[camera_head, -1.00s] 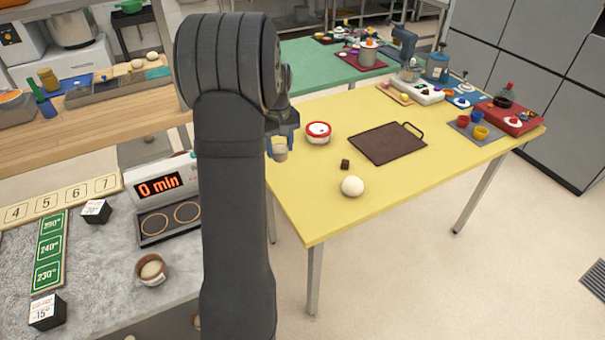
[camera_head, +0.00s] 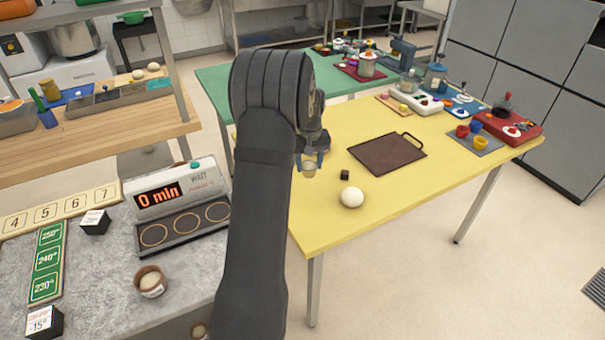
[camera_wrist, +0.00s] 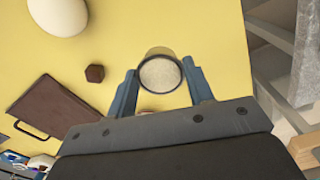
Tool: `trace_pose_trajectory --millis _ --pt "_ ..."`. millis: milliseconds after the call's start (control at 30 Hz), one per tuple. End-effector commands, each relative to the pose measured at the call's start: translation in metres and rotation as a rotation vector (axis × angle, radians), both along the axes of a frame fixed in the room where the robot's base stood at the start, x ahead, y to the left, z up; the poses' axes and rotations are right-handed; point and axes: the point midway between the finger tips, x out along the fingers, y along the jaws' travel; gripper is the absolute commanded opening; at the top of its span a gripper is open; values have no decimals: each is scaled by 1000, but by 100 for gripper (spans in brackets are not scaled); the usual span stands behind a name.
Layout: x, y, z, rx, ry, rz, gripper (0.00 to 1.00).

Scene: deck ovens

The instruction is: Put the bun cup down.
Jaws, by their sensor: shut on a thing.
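My gripper (camera_wrist: 160,88) is shut on a small round bun cup (camera_wrist: 160,72) with pale contents, seen from above between the blue fingers in the wrist view. In the head view the cup (camera_head: 309,170) hangs under my gripper (camera_head: 311,158) near the yellow table's left edge. Whether it touches the table cannot be told. A second, brown cup with pale contents (camera_head: 150,282) stands upright on the grey counter (camera_head: 100,275). The timer device (camera_head: 178,200) reads "0 min" and has three empty ringed spots in front.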

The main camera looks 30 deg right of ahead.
Motion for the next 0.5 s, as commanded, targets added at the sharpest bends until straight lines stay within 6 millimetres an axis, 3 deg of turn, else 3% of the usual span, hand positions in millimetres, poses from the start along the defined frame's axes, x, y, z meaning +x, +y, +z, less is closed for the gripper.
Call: trace_pose_trajectory --millis 200,367,500 --pt "22 11 -15 0 1 1 25" --pt "23 11 -26 1 1 0 25" --pt "23 11 -48 1 1 0 25"
